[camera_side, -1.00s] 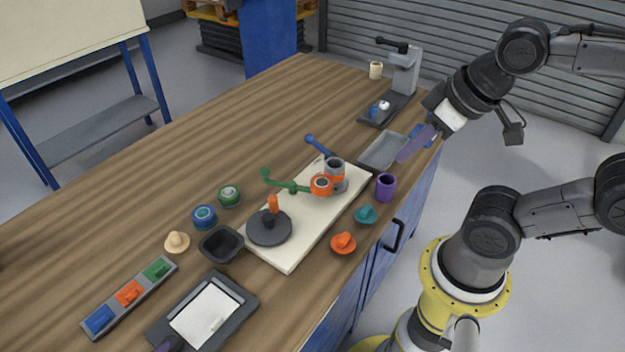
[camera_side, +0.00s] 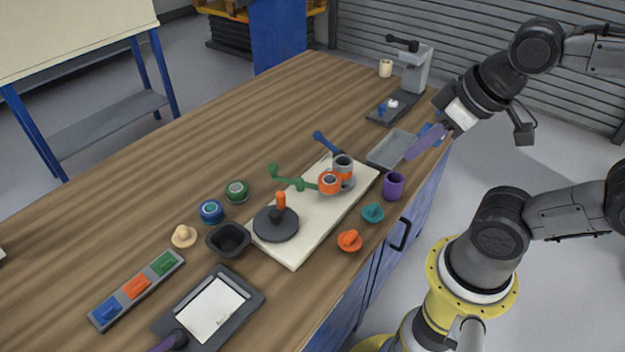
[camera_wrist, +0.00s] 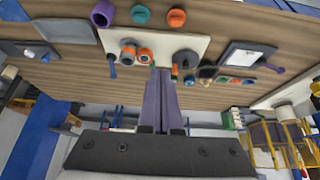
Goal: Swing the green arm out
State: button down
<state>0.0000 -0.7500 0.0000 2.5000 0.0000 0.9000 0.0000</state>
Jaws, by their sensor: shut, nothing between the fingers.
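The green arm (camera_side: 295,184) reaches left from an orange collar (camera_side: 330,182) on the cream board, with a green knob at its far end. A blue arm (camera_side: 326,143) reaches up and left from the grey and orange post (camera_side: 343,170) behind it. My gripper (camera_side: 408,157) has long purple fingers, shut and empty, in the air to the right of the post and apart from the green arm. In the wrist view my shut fingers (camera_wrist: 160,70) point toward the board, and the orange collar (camera_wrist: 145,55) shows near their tips. The green arm is hard to make out there.
The cream board (camera_side: 300,250) also bears a dark disc (camera_side: 276,224) with an orange peg. A purple cup (camera_side: 393,186), a grey tray (camera_side: 391,150), teal (camera_side: 372,212) and orange (camera_side: 348,240) knobs stand at the right. A black bowl (camera_side: 228,240) is left of the board.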

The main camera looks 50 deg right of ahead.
aim_at(273, 167)
jog(key=c, duration=1.6)
grip_release()
